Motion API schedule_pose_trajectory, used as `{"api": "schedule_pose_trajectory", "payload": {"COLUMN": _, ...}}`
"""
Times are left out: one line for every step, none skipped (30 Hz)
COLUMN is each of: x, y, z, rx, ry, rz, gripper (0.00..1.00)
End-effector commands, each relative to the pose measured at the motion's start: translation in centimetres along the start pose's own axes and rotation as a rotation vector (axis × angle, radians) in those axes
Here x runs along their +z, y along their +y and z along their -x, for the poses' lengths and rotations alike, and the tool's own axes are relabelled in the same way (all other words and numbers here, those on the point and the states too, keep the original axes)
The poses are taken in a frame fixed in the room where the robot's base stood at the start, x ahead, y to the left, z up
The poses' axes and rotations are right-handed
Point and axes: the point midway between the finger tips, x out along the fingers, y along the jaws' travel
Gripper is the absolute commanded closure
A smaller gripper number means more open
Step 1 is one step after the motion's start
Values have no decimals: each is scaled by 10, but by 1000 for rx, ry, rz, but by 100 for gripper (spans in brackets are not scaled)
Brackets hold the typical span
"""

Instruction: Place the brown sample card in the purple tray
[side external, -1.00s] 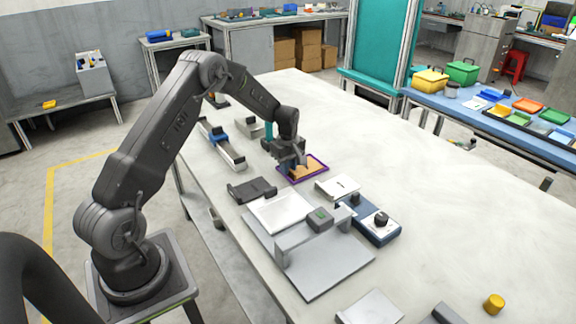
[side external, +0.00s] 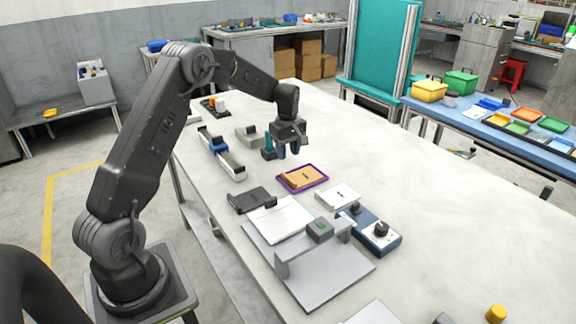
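The brown sample card (side external: 303,177) lies flat inside the purple tray (side external: 290,189), with the tray's purple rim showing around it. The tray rests on the pale table right of the black box. My gripper (side external: 288,154) is above and behind the tray, apart from the card, with its fingers pointing down. Two dark fingers show with a gap between them, and nothing is seen in the gap.
A white card block (side external: 338,196) and a blue device with a black knob (side external: 378,234) stand in front. A grey stand (side external: 310,270) is nearest. A black box (side external: 250,199) and a blue-and-grey rail (side external: 222,152) lie left. The table's right side (side external: 440,210) is mostly clear.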

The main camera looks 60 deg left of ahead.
Motion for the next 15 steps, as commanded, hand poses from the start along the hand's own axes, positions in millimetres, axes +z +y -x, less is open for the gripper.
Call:
{"api": "schedule_pose_trajectory", "payload": {"x": 0, "y": 0, "z": 9, "rx": 3, "ry": 1, "rz": 0, "gripper": 63}}
{"api": "schedule_pose_trajectory", "payload": {"x": 0, "y": 1, "z": 13, "rx": 3, "ry": 1, "rz": 0, "gripper": 63}}
{"api": "schedule_pose_trajectory", "payload": {"x": 0, "y": 0, "z": 18, "rx": 1, "ry": 1, "rz": 0, "gripper": 63}}
{"api": "schedule_pose_trajectory", "payload": {"x": 0, "y": 0, "z": 21, "rx": 1, "ry": 0, "rz": 0, "gripper": 63}}
{"api": "schedule_pose_trajectory", "payload": {"x": 0, "y": 0, "z": 23, "rx": 1, "ry": 1, "rz": 0, "gripper": 63}}
{"api": "schedule_pose_trajectory", "payload": {"x": 0, "y": 0, "z": 26, "rx": 1, "ry": 1, "rz": 0, "gripper": 63}}
{"api": "schedule_pose_trajectory", "payload": {"x": 1, "y": 0, "z": 28, "rx": 1, "ry": 1, "rz": -3, "gripper": 63}}
{"api": "schedule_pose_trajectory", "payload": {"x": 2, "y": 0, "z": 31, "rx": 3, "ry": 1, "rz": -8, "gripper": 63}}
{"api": "schedule_pose_trajectory", "payload": {"x": 5, "y": -1, "z": 37, "rx": 7, "ry": 3, "rz": -22, "gripper": 63}}
{"api": "schedule_pose_trajectory", "payload": {"x": 9, "y": -2, "z": 43, "rx": 13, "ry": 7, "rz": -40, "gripper": 63}}
{"api": "schedule_pose_trajectory", "payload": {"x": 15, "y": -4, "z": 49, "rx": 20, "ry": 10, "rz": -63, "gripper": 63}}
{"api": "schedule_pose_trajectory", "payload": {"x": 24, "y": -7, "z": 61, "rx": 32, "ry": 17, "rz": -104, "gripper": 63}}
{"api": "schedule_pose_trajectory", "payload": {"x": 32, "y": -10, "z": 71, "rx": 44, "ry": 24, "rz": -140, "gripper": 63}}
{"api": "schedule_pose_trajectory", "payload": {"x": 42, "y": -15, "z": 81, "rx": 56, "ry": 31, "rz": -184, "gripper": 63}}
{"api": "schedule_pose_trajectory", "payload": {"x": 55, "y": -22, "z": 96, "rx": 74, "ry": 42, "rz": -248, "gripper": 63}}
